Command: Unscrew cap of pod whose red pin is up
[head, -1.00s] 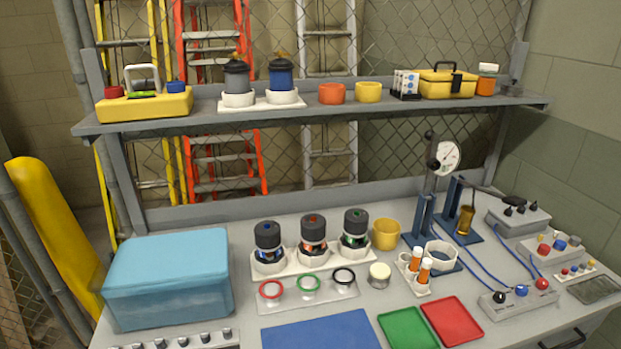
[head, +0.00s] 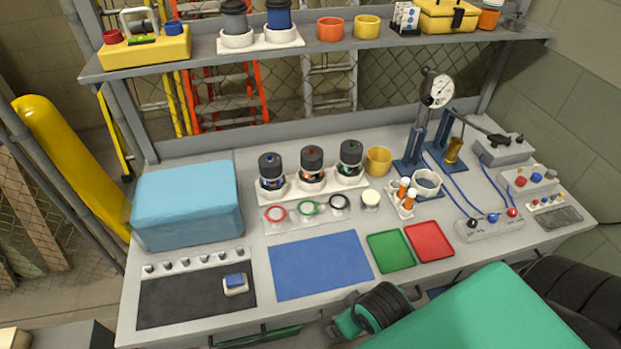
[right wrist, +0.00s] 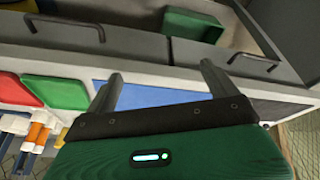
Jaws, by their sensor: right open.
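Three pods with dark caps stand in a white rack (head: 262,198) at the back of the bench. The left pod (head: 270,170) has a blue mark on its cap, the middle pod (head: 312,167) a red mark, and the right pod (head: 349,162) a green mark. Whether any red pin stands up is too small to tell. My right arm comes in at the lower right of the head view, well in front of the pods. In the right wrist view my right gripper (right wrist: 162,88) is open and empty, its fingers apart over the bench's front edge. My left gripper is not in view.
A blue mat (head: 318,264), green tray (head: 391,250) and red tray (head: 429,241) lie at the front. Red, green and black rings lie before the pods. A blue box (head: 187,205) stands left; a gauge stand (head: 437,92) and cabled boxes stand right. A shelf (head: 210,66) overhangs the back.

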